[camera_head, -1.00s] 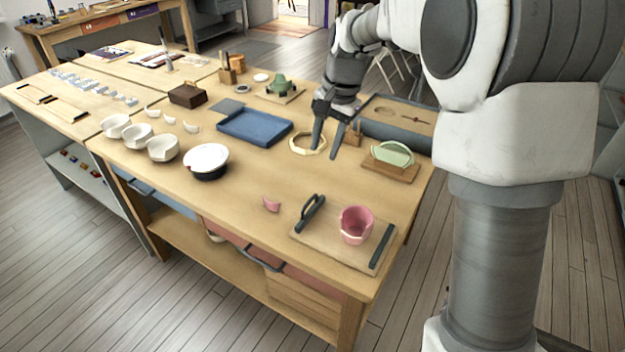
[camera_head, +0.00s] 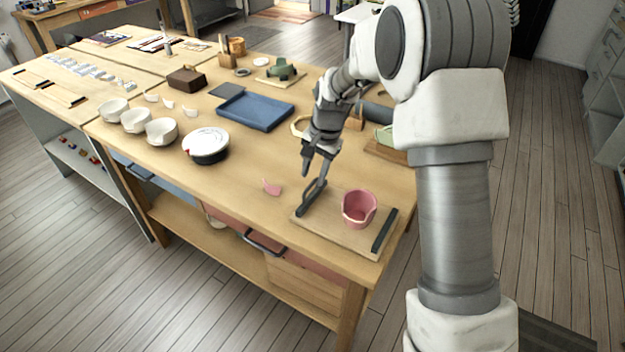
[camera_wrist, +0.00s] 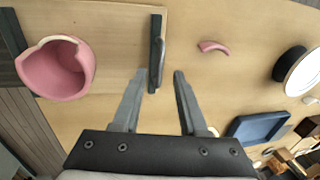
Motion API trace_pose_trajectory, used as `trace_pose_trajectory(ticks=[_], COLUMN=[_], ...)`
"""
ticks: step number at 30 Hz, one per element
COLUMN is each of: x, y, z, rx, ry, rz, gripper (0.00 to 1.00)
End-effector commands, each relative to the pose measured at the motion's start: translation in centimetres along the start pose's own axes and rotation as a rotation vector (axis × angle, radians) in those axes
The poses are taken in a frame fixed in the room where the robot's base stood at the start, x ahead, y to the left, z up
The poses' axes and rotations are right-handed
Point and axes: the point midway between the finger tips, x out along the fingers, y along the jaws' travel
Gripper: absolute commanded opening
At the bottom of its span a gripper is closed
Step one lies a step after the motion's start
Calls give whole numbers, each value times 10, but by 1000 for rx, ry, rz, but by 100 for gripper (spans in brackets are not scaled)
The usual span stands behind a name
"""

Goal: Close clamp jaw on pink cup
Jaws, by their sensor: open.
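The pink cup (camera_head: 359,209) has a broken, notched rim and stands on a wooden clamp board (camera_head: 334,237) at the table's near right corner. In the wrist view the cup (camera_wrist: 58,70) is at the upper left. A dark clamp jaw with a handle (camera_head: 309,199) is at the board's left side, apart from the cup; it shows in the wrist view (camera_wrist: 156,52) too. A dark fixed bar (camera_head: 384,230) is on the board's right side. My gripper (camera_head: 316,176) is open and empty above the clamp jaw. In the wrist view its fingertips (camera_wrist: 160,76) are close to the jaw handle.
A pink shard (camera_head: 271,187) lies left of the board. A white-topped dark bowl (camera_head: 205,146), white bowls (camera_head: 161,131) and a blue tray (camera_head: 254,111) are farther left and back. The table front between the shard and the dark bowl is clear.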

Motion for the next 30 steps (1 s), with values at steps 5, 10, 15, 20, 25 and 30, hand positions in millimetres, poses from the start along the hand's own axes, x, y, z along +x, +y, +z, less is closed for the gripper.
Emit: trace_pose_trajectory(ticks=[5,10,15,20,25,30], x=[19,23,23,23,23,23], y=[0,0,0,0,0,0], z=[0,0,0,0,0,0], rx=[0,0,0,0,0,0], ry=[0,0,0,0,0,1], rz=[0,0,0,0,0,0], gripper=[42,42,42,17,0,0])
